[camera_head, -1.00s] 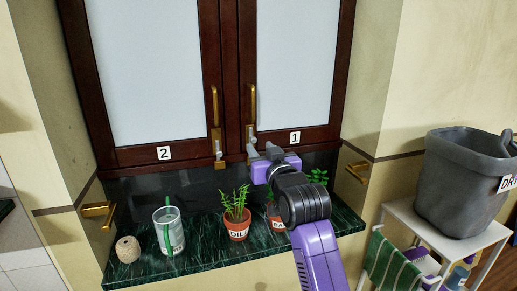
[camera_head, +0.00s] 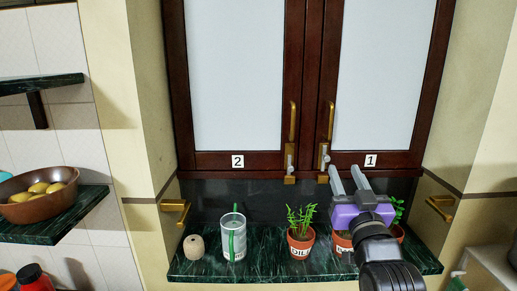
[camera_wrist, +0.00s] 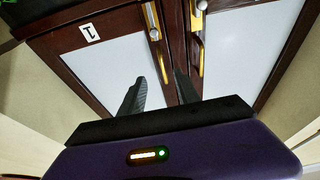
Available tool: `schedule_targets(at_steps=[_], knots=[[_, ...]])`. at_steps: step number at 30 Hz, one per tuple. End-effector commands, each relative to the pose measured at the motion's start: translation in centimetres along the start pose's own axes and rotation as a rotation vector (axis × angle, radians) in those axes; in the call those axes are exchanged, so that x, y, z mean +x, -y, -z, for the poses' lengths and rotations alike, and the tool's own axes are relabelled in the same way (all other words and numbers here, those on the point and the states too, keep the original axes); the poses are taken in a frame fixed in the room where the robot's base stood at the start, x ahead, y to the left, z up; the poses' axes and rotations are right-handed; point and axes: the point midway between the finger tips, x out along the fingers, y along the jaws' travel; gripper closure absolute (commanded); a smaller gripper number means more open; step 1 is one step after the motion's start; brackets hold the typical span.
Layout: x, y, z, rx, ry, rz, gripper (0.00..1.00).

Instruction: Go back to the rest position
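My gripper (camera_head: 348,181) is purple with two grey fingers. In the head view it is raised in front of the lower edge of cabinet door 1 (camera_head: 380,100), above the green marble shelf. The fingers stand apart with nothing between them. In the wrist view the fingers (camera_wrist: 160,88) point toward the cabinet doors and are also apart and empty. Door 1 and door 2 (camera_head: 235,80) both look shut, with brass handles at their meeting edges. My arm hides part of a potted plant (camera_head: 398,212) behind it.
On the marble shelf (camera_head: 262,266) stand a twine roll (camera_head: 194,248), a glass with a green stick (camera_head: 233,240) and a dill pot (camera_head: 300,244). A bowl of yellow fruit (camera_head: 38,195) sits on a shelf at the left. Brass hooks (camera_head: 176,207) stick out from the side walls.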

Motion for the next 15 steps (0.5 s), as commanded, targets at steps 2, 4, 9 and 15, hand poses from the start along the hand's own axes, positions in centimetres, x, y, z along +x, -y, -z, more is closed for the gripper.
schedule_targets(at_steps=[2,4,9,15], knots=[[-2.7,0.0,-1.7,-0.002,-0.004,0.000,0.61],[-5.2,0.0,-3.0,-0.003,-0.010,0.001,0.61],[-12.1,-0.1,-5.9,-0.005,-0.008,0.003,0.61],[-20.3,-0.1,-8.5,-0.006,0.019,0.005,0.61]])
